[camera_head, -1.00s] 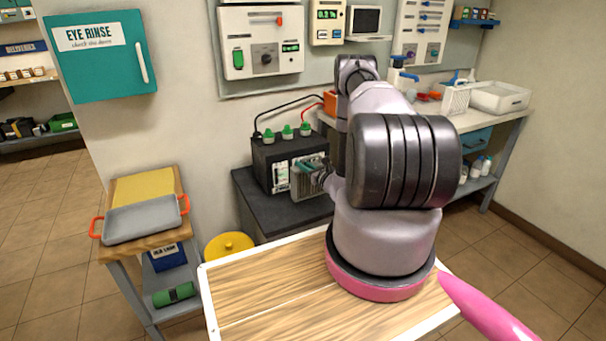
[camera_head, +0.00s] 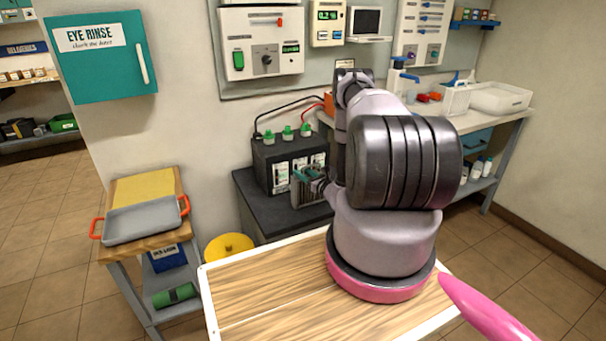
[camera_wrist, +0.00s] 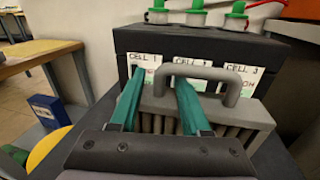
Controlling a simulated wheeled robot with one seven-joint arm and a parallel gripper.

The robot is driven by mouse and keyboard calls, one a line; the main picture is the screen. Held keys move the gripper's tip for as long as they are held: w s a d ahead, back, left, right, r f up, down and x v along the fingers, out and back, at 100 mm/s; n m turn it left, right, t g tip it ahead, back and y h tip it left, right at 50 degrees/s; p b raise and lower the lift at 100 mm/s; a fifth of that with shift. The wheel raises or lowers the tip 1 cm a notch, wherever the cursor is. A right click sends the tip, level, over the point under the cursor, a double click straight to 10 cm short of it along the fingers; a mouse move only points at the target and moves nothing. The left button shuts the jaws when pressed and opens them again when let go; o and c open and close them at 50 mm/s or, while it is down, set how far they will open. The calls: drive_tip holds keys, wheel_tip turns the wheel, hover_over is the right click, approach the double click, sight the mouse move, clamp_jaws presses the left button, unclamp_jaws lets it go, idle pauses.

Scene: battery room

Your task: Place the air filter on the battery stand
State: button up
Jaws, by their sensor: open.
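The air filter (camera_head: 308,190) is a grey pleated block with a handle on top. It stands upright over the dark top of the battery stand (camera_head: 263,211), just in front of the black battery, and looks set down on it. In the wrist view the air filter (camera_wrist: 235,113) shows its handle and pleats; its lower edge is hidden. My gripper (camera_head: 309,174) has teal fingers and is open at the handle. In the wrist view my gripper (camera_wrist: 160,80) has one finger on each side of the handle's left part.
The black battery (camera_head: 272,158) with green caps and cables backs the stand. A small table (camera_head: 120,255) with a grey tray (camera_head: 145,220) stands left, a yellow lidded bin (camera_head: 228,246) between. A counter (camera_head: 470,120) with bottles and basins is at right.

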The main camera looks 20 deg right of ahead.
drive_tip(key=v, duration=1.2)
drive_tip(key=w+a+r+n+g+y, duration=0.2)
drive_tip(key=a+r+n+y, duration=0.3)
drive_tip(key=r, duration=0.5)
drive_tip(key=w+a+r+n+g+y, duration=0.3)
drive_tip(key=a+r+n+y, duration=0.15)
drive_tip(key=r, duration=0.55)
drive_tip(key=s+a+r+n+g+y, duration=0.1)
drive_tip(key=s+a+r+n+g, duration=0.3)
drive_tip(key=r, duration=0.3)
drive_tip(key=s+a+r+n+g+y, duration=0.1)
drive_tip(key=s+a+r+n+g, duration=0.1)
drive_tip(key=a+r+n+g, duration=0.35)
drive_tip(key=s+a+r+n+g+h, duration=0.1)
drive_tip(key=s+a+r+n+h, duration=0.2)
drive_tip(key=s+r, duration=0.3)
drive_tip(key=s+a+r+n+g+h, duration=0.1)
drive_tip(key=s+a+r+n+h, duration=0.2)
drive_tip(key=s+r, duration=0.3)
drive_tip(key=s+d+r+n+t+h, duration=0.2)
drive_tip(key=s+r+t+h, duration=0.1)
drive_tip(key=s+r, duration=0.2)
drive_tip(key=s+d+r+n+t+h, duration=0.2)
drive_tip(key=s+r+t+h, duration=0.1)
drive_tip(key=s, duration=0.4)
drive_tip(key=shift+s+r+n+h, duration=0.2)
drive_tip(key=shift+r+n+h, duration=0.2)
drive_tip(key=shift+r+h, duration=0.45)
